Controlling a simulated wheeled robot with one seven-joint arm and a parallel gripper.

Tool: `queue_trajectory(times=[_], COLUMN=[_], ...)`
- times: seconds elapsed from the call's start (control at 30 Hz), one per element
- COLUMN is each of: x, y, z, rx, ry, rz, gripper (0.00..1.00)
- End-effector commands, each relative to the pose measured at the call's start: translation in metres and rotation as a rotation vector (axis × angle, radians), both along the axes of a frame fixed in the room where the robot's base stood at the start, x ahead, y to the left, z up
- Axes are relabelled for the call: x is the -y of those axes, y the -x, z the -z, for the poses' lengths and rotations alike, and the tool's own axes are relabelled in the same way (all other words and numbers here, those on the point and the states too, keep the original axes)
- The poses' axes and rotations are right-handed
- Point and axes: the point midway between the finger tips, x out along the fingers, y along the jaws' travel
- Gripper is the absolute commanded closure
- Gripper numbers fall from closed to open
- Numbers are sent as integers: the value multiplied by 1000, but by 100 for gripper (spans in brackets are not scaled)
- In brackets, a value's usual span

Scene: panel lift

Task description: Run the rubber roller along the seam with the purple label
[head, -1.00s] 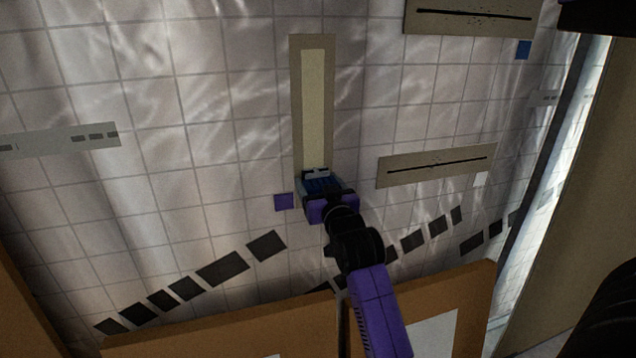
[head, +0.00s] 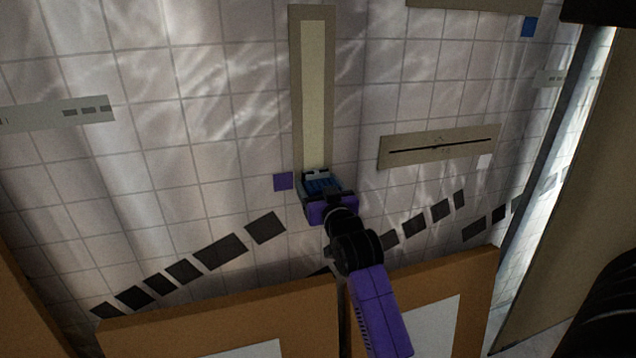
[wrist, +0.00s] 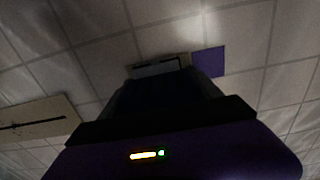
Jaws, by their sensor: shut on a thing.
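The seam is a vertical tan strip with a pale yellow centre (head: 313,95) on the tiled wall. The small purple label (head: 283,181) is on the wall just left of its lower end, and it also shows in the wrist view (wrist: 209,62). My gripper (head: 322,190) is at the lower end of this strip, in front of the wall. It is shut on a dark blue-grey thing, likely the roller (head: 319,181), which covers the strip's bottom. In the wrist view the held thing is a dark shape (wrist: 168,92); I cannot tell if it touches the wall.
A tan strip with a dark line (head: 440,147) is to the right, beside a white label (head: 484,161). A blue label (head: 529,27) is at upper right. A grey strip (head: 60,112) is at left. Orange-brown panels (head: 230,305) stand below, near my arm.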

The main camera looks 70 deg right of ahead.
Motion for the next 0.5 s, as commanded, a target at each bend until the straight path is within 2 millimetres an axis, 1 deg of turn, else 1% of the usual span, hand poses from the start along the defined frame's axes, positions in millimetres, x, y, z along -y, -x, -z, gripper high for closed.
queue_trajectory(times=[0.27,0.5], x=[-1,-17], y=[1,13], z=[-2,-1], rx=[1,0], ry=[2,1], rz=[0,-1], gripper=[71,71])
